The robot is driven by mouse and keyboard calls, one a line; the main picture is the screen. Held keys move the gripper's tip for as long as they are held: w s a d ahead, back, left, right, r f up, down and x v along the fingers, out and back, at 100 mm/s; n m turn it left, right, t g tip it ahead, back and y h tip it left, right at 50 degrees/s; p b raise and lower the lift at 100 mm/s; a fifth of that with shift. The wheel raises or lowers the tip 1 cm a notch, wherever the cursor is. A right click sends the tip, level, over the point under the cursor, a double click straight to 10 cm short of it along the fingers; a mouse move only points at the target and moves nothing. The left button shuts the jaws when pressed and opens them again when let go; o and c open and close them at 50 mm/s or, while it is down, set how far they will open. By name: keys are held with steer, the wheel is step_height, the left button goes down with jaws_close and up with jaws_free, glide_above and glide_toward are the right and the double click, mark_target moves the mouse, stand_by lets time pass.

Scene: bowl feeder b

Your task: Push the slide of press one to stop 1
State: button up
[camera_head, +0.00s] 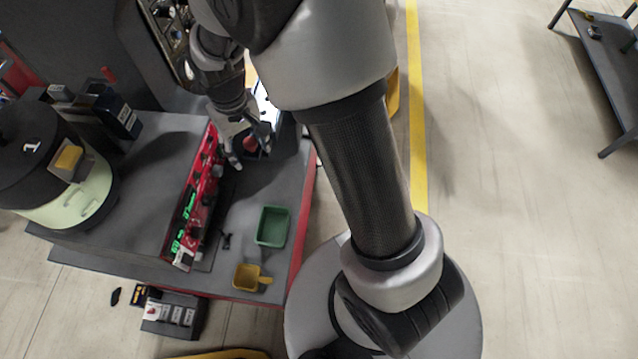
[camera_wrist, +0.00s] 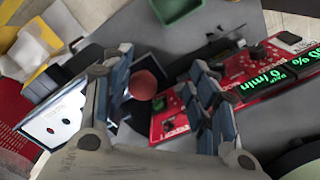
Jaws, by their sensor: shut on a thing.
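My gripper (camera_head: 249,143) is at the far end of the table, beside the red panel. In the wrist view its two fingers (camera_wrist: 158,90) stand well apart with a red round knob (camera_wrist: 143,84) between them. The knob also shows as a red spot at the fingers in the head view (camera_head: 250,144). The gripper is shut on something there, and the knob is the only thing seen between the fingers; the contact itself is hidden. I cannot make out the slide or a mark for stop 1.
A red panel with green digits (camera_head: 192,205) runs beside the gripper. A green bin (camera_head: 272,226) and a yellow scoop-like container (camera_head: 247,277) stand on the grey table (camera_head: 235,208). A round feeder marked 1 (camera_head: 45,165) is at left.

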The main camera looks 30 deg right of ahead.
steer(key=s+a, duration=0.6)
steer(key=s, duration=0.1)
step_height(320, 180, up, 17)
steer(key=p, duration=0.2)
steer(key=s+d+f+m+t+b, duration=0.1)
steer(key=s+d+f+t+b, duration=0.3)
steer(key=s+d+f+b, duration=0.5)
steer(key=s+d+b, duration=0.2)
steer(key=s+b, duration=0.2)
steer(key=b, duration=0.1)
steer(key=shift+s+f+t+b, duration=0.15)
steer(key=shift+f+t+b, duration=0.05)
steer(key=shift+t+b, duration=0.1)
steer(key=shift+d, duration=0.1)
